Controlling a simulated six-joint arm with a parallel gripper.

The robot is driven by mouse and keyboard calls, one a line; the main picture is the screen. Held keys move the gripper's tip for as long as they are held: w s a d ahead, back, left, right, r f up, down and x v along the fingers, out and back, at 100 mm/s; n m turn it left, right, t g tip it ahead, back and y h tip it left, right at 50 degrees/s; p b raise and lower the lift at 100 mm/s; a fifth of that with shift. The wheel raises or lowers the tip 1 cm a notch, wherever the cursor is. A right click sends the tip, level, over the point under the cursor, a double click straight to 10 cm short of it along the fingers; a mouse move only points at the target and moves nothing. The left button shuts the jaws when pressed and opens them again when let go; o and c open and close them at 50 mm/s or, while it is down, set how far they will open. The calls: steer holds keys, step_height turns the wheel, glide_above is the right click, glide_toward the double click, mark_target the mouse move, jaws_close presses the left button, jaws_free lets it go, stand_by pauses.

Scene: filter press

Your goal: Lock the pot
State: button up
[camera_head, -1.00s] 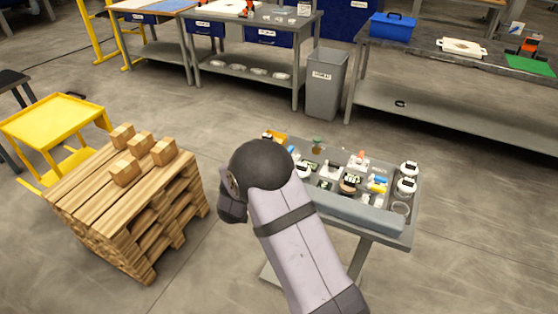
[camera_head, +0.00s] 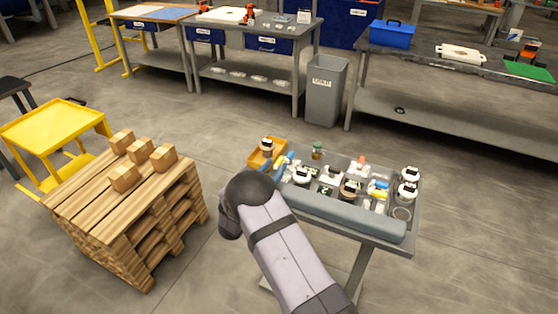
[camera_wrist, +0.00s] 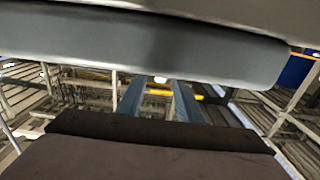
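Several small white, rounded pot-like items with dark tops stand on the grey workbench. One (camera_head: 302,175) is at its left and two (camera_head: 408,174) are at its right end. Another, brownish-white with a dark top (camera_head: 267,146), stands in the orange-yellow tray (camera_head: 255,163) at the back left. I cannot tell which is the pot or see any lock state. My gripper is hidden behind my arm in the head view. In the wrist view its two blue-grey fingers (camera_wrist: 160,98) are apart with nothing visible between them, at the bench's front left side.
A thick grey-blue rounded bar (camera_head: 345,217) runs along the bench's front edge; a similar bar (camera_wrist: 150,45) crosses the wrist view close above the fingers. A wooden pallet stack (camera_head: 130,220) with several small boxes stands left. A grey bin (camera_head: 323,92) stands behind.

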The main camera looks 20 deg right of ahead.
steer(key=shift+p+x, duration=0.3)
steer(key=shift+x, duration=1.75)
jaws_close()
